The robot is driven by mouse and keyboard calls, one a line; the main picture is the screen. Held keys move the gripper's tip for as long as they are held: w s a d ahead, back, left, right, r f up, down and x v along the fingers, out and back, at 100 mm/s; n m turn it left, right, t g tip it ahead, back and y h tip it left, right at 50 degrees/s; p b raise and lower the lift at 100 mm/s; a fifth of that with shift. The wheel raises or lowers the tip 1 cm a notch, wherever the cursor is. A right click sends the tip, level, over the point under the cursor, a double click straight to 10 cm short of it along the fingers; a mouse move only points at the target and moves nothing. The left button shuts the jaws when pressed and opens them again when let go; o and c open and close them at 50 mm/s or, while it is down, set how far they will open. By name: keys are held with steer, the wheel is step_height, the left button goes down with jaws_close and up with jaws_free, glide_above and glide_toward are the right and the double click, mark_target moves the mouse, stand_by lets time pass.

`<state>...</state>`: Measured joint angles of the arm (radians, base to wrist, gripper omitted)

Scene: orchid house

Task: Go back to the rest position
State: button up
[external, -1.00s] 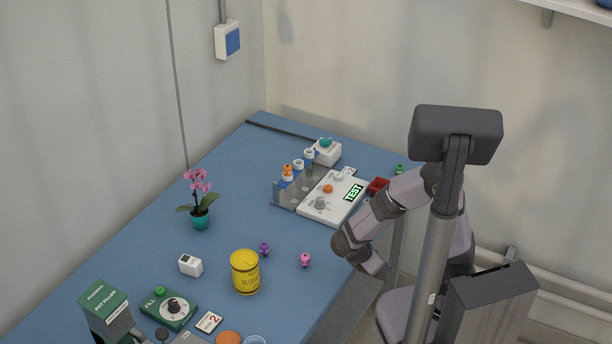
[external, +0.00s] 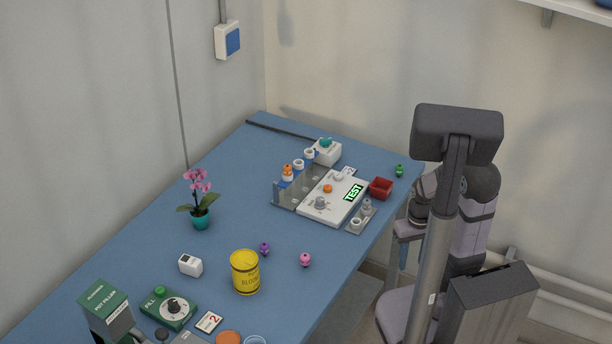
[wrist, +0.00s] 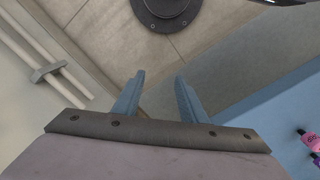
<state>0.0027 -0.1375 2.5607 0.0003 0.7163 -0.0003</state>
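My gripper (external: 403,257) hangs beside the right edge of the blue bench (external: 130,250), partly hidden behind my own column. Its blue fingers point down. In the wrist view, my gripper (wrist: 157,95) has its two fingers apart with nothing between them. Below them are floor tiles and a grey strip. The arm is folded in close to the column, clear of the bench top.
The bench edge is close to my gripper's left. Near that edge are a red box (external: 381,188), a green bulb-like item (external: 399,170), the white TEST device (external: 331,199) and a small grey rack (external: 361,217). A yellow pot (external: 245,272) stands nearer the front.

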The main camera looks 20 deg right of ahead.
step_height(320, 180, up, 11)
steer(key=p, duration=1.1)
